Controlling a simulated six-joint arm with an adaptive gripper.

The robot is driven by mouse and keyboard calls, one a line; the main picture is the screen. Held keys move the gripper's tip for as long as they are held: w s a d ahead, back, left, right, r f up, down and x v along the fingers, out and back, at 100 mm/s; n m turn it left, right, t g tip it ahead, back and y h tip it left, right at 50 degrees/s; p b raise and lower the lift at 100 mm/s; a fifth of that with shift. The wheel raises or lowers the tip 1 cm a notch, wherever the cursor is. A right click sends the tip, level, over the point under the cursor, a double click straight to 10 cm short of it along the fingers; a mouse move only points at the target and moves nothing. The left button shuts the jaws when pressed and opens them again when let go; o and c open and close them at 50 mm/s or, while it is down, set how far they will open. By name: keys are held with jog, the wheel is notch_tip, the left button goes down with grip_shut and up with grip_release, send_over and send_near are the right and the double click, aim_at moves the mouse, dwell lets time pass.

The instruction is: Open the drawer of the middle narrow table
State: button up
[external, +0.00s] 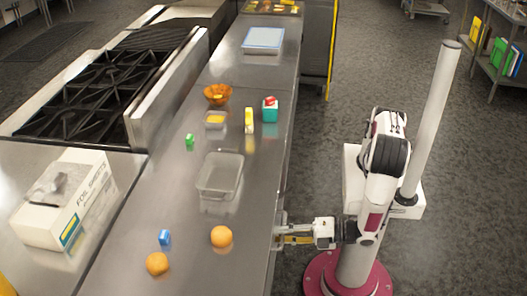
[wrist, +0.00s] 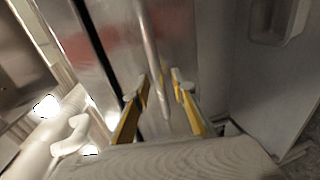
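The narrow steel table (external: 205,240) runs lengthwise through the middle of the external view, and its right side faces my arm. In the wrist view its drawer front (wrist: 115,35) fills the upper middle, with a long thin bar handle (wrist: 150,40) across it. My gripper (wrist: 162,84) has its two yellow fingers on either side of this handle, with gaps visible, so it looks open around the bar. In the external view my gripper (external: 283,236) is at the table's right side, below the top edge. The drawer front is hidden there, and I cannot tell how far out the drawer is.
A stove (external: 90,90) stands left. The floor (external: 340,80) right of the table is mostly clear around my base.

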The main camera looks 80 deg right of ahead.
grip_shut()
jog(key=f+v, duration=0.2)
jog(key=v, duration=0.8)
jog(key=s+f+v, duration=0.1)
jog(key=f+v, duration=0.1)
jog(key=v, duration=0.8)
jog(key=shift+s, duration=0.2)
jog(key=shift+f, duration=0.1)
grip_release()
